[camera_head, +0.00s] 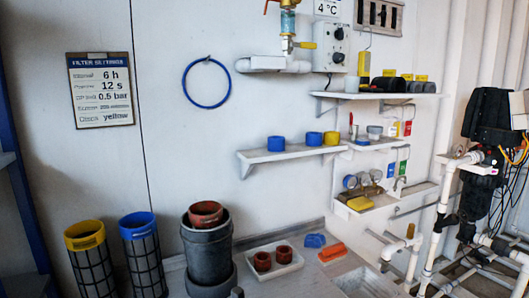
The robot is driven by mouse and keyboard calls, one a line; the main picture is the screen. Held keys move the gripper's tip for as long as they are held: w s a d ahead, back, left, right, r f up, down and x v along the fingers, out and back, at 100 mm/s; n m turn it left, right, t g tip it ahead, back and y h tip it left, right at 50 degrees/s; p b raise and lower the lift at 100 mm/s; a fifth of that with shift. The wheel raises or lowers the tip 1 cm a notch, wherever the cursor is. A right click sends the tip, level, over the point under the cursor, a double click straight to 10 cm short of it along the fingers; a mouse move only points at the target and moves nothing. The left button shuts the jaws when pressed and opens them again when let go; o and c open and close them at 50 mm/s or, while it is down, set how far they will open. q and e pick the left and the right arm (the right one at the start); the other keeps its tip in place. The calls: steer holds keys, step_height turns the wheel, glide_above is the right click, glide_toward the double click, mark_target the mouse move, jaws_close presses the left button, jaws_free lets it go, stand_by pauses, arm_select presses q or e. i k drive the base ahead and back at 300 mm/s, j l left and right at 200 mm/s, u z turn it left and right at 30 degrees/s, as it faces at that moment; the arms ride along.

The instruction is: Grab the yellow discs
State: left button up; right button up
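A short yellow cylinder (331,138), perhaps a stack of discs, stands at the right end of the upper left wall shelf (290,153). Two similar blue cylinders, a middle one (314,138) and a left one (277,143), stand on the same shelf to its left. I cannot make out single discs. A mesh filter cartridge with a yellow top ring (86,236) stands at the lower left, beside one with a blue top ring (137,225). A wall sign (100,90) reads "Discs yellow". Neither of my grippers can be made out.
A grey canister (208,255) with a red-brown cup stands on the counter. A white tray (285,268) holds two red-brown cups. A blue piece and an orange block (332,252) lie nearby. Pipes crowd the right.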

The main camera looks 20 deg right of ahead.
mark_target(332, 138)
steer(key=i+l, duration=0.1)
steer(key=l, duration=1.05)
steer(key=i+l, duration=0.15)
steer(key=l, duration=0.45)
steer(key=u, duration=0.05)
